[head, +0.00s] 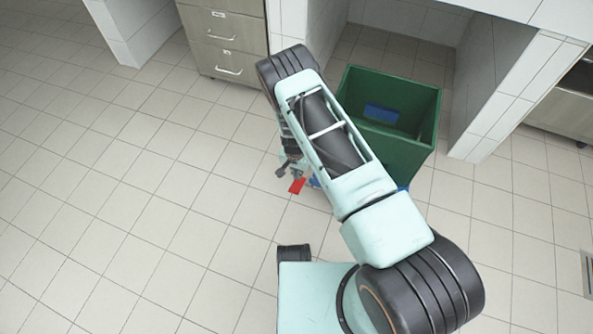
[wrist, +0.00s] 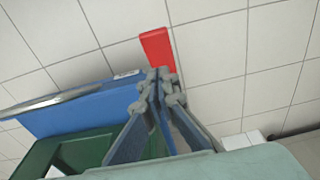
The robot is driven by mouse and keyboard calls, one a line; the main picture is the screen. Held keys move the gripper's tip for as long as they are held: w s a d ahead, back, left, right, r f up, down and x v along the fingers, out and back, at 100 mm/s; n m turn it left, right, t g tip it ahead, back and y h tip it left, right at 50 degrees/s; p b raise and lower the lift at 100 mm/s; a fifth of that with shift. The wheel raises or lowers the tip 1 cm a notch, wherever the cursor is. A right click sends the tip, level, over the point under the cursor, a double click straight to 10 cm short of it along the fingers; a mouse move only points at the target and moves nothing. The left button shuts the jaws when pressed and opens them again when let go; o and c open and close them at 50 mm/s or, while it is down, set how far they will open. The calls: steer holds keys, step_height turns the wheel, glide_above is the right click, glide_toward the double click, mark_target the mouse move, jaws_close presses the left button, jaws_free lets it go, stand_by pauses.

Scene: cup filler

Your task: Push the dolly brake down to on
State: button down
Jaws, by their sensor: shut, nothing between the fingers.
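The dolly brake is a red pedal (head: 297,186), low near the floor at the left of the green bin. In the wrist view the red pedal (wrist: 156,48) sticks out just beyond my fingertips, at the edge of the blue dolly (wrist: 75,108). My gripper (wrist: 160,78) is shut and empty, its tips in line with the pedal's near end; I cannot tell whether they touch. In the head view my gripper (head: 288,171) is just above the pedal, partly hidden by my arm. Whether the pedal is up or down is unclear.
The green bin (head: 410,154) stands on the dolly, with a blue patch inside, before a tiled recess. A drawer cabinet (head: 226,45) is behind to the left. A white tiled wall (head: 508,85) is on the right. The tiled floor at the left is clear.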

mark_target(296, 188)
steer(key=f, duration=0.1)
steer(key=s+f+b, duration=0.1)
steer(key=f, duration=0.3)
steer(key=shift+s+a+f, duration=0.15)
steer(key=shift+s+a, duration=0.05)
steer(key=shift+a, duration=0.05)
steer(key=shift+s, duration=0.25)
